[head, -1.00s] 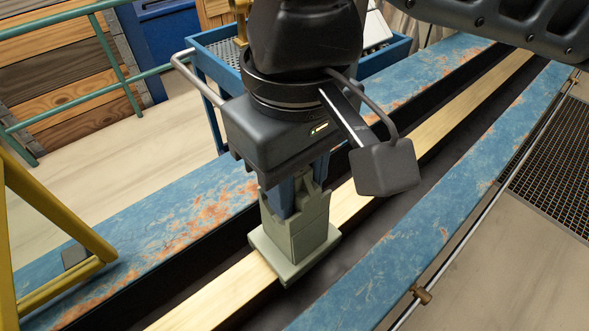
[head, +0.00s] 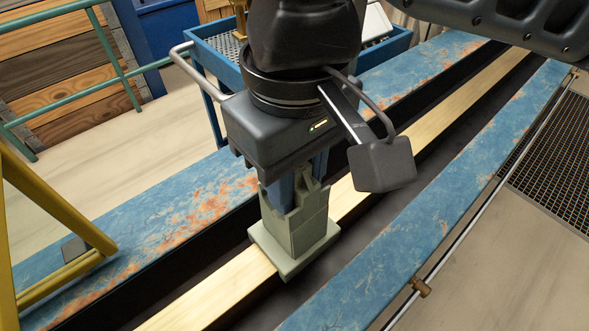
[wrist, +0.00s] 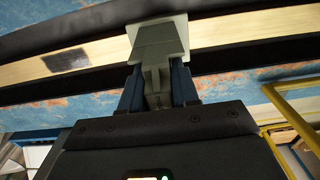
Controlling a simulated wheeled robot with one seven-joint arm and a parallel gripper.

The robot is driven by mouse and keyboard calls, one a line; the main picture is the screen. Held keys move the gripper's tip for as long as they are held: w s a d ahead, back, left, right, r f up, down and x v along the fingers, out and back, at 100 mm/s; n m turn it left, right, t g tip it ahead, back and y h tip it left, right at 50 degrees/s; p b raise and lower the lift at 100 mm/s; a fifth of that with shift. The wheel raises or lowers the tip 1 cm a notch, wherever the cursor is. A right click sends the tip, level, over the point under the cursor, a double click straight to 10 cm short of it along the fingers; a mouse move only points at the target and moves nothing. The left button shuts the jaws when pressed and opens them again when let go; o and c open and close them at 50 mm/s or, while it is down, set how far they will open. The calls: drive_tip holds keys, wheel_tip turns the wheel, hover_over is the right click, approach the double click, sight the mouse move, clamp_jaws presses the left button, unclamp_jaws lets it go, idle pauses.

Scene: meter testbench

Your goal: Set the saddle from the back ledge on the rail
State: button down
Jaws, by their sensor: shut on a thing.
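The saddle (head: 296,228) is a grey-green block with a wide flat base plate. My gripper (head: 292,190) is shut on its upper part, with blue fingers on both sides, and holds it upright. The rail (head: 215,293) is a long pale wooden strip in a dark channel. The saddle's base lies over the rail and hides part of it; I cannot tell whether they touch. The wrist view also shows the saddle (wrist: 160,42) across the rail (wrist: 228,32), between the fingers.
Blue, rust-marked ledges run along both sides, the back ledge (head: 170,222) and the front ledge (head: 408,236). A dark patch (wrist: 67,60) marks the rail in the wrist view. A yellow frame (head: 55,210) stands left. A blue cart (head: 208,55) is behind my arm.

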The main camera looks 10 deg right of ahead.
drive_tip(key=c, duration=0.8)
unclamp_jaws()
drive_tip(key=shift+o, duration=0.2)
wheel_tip(320, 180, up, 9)
drive_tip(key=p, duration=0.9)
drive_tip(key=shift+p, duration=0.35)
drive_tip(key=shift+f, duration=0.1)
